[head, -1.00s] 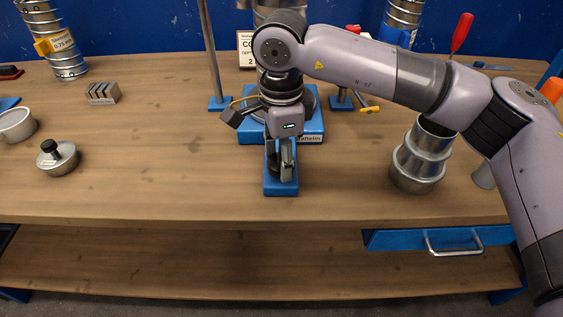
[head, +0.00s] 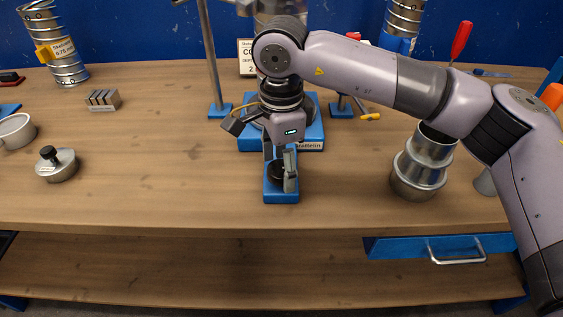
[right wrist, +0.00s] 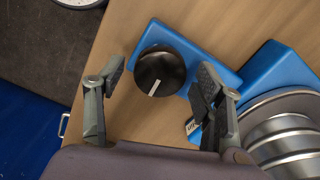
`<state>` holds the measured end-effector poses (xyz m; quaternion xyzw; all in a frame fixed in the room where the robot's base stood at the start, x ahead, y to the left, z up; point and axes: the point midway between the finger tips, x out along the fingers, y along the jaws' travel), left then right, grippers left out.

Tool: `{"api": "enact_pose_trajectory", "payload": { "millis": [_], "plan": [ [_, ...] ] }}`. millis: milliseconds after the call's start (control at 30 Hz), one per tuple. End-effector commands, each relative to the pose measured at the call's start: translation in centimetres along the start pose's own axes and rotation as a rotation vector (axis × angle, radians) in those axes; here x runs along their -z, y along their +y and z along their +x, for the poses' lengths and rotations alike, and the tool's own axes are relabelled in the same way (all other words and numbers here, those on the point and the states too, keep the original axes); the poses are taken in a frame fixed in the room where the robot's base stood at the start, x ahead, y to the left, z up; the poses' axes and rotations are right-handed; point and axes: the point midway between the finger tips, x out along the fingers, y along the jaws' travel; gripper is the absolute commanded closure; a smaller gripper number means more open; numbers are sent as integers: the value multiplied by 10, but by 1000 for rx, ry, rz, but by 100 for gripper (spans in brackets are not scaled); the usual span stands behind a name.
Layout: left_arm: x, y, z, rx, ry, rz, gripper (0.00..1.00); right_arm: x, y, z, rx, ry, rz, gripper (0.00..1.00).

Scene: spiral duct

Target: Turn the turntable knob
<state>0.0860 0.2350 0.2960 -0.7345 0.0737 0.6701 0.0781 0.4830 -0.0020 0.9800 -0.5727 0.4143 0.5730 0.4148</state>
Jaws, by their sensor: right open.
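The turntable knob (right wrist: 160,71) is a round black knob with a white pointer line, mounted on a blue block (right wrist: 218,72). In the head view the knob (head: 277,172) is partly hidden by my fingers, and its block (head: 281,197) reaches toward the front of the bench. My right gripper (head: 281,172) points down over the block. In the right wrist view its open fingers (right wrist: 158,82) stand on either side of the knob, with a visible gap on the left; contact cannot be told. The turntable base (head: 250,143) is behind. My left gripper is not in view.
Stacked metal duct fittings (head: 417,175) stand to the right, below my forearm. A metal stand post (head: 210,60) rises behind on the left. A lidded metal piece (head: 57,167) and a slotted grey block (head: 103,99) lie on the left. The bench between is clear.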

Motion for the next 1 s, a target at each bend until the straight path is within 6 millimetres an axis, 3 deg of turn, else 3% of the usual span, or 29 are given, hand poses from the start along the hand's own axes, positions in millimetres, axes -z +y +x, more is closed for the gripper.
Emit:
{"api": "enact_pose_trajectory", "payload": {
  "millis": [367,800,1000],
  "plan": [
    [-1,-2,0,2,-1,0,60,0,0,-7,1,1,1,36],
    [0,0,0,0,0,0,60,0,-1,-92,3,0,0,36],
    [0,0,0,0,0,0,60,0,0,-115,1,1,0,36]
  ]
}}
